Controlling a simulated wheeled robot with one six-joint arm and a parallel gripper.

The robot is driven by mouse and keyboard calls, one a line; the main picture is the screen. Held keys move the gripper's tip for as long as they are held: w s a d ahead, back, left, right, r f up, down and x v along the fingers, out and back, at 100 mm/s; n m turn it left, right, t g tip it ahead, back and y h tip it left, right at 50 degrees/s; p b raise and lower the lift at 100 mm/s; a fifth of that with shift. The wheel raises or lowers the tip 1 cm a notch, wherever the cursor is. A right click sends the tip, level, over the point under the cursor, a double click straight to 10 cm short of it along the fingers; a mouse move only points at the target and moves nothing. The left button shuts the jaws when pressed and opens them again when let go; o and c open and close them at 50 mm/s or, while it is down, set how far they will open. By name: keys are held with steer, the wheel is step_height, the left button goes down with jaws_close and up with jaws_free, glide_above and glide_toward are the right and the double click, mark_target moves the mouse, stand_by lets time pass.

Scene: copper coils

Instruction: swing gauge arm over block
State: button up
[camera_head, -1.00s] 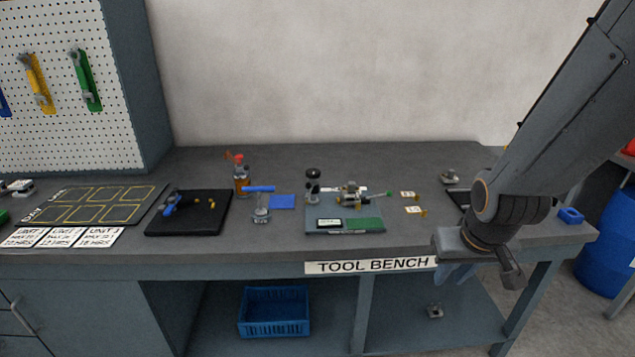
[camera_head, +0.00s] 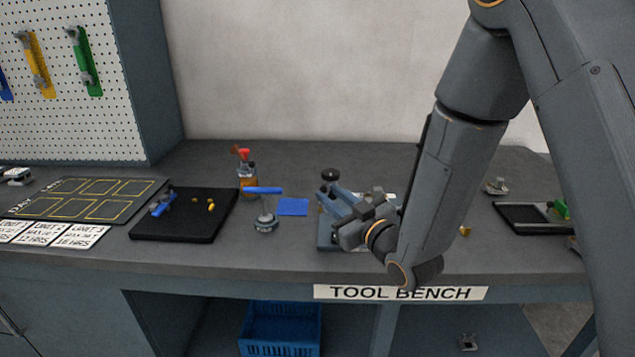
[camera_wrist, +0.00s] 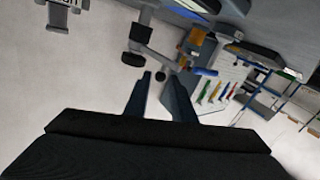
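The gauge fixture (camera_head: 327,240) sits on the bench right of centre, mostly hidden behind my gripper. A black round knob (camera_head: 330,175) shows at its back left, just beyond my fingers; which part is the gauge arm I cannot tell. The block is hidden in the head view. My gripper (camera_head: 326,197) is low over the fixture, its fingers pointing left. In the wrist view my gripper (camera_wrist: 160,80) is open with two fingers apart and nothing between them. A grey post with dark round parts (camera_wrist: 138,45) stands beyond the fingertips, apparently apart from them.
A bottle (camera_head: 247,180) is behind. A black tray (camera_head: 140,229) lies further left, another tray (camera_head: 520,227) at right. Bare bench shows along the back.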

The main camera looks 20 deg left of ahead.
mark_target(321, 188)
steer(key=shift+p+x, duration=0.85)
steer(key=shift+x, duration=3.1)
steer(key=shift+r, duration=0.1)
jaws_close()
